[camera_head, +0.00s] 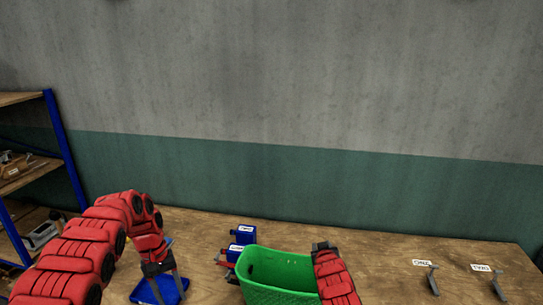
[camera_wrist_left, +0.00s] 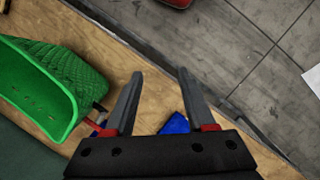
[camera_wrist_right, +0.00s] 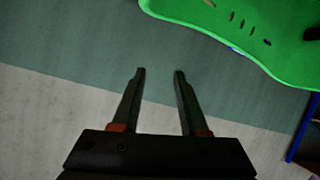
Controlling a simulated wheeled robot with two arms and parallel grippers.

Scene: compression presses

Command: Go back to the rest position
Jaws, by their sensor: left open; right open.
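My left gripper (camera_head: 165,286) points down over a blue flat piece (camera_head: 170,290) on the workbench. In the left wrist view its fingers (camera_wrist_left: 160,74) are apart with nothing between them, and a blue corner (camera_wrist_left: 175,125) shows behind them. My right arm (camera_head: 334,278) reaches up in front of the green basket's right end. In the right wrist view the right gripper (camera_wrist_right: 159,72) is open and empty, facing the wall. The green basket (camera_head: 275,267) stands on the bench between the arms; it also shows in the left wrist view (camera_wrist_left: 75,80) and right wrist view (camera_wrist_right: 225,30).
Blue-and-red presses (camera_head: 243,235) with labels stand left of the basket. Two grey labelled pieces (camera_head: 433,281) (camera_head: 498,284) are at the bench's right. A blue-framed shelf (camera_head: 62,150) stands at left. The wall (camera_head: 300,180) closes off the back.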

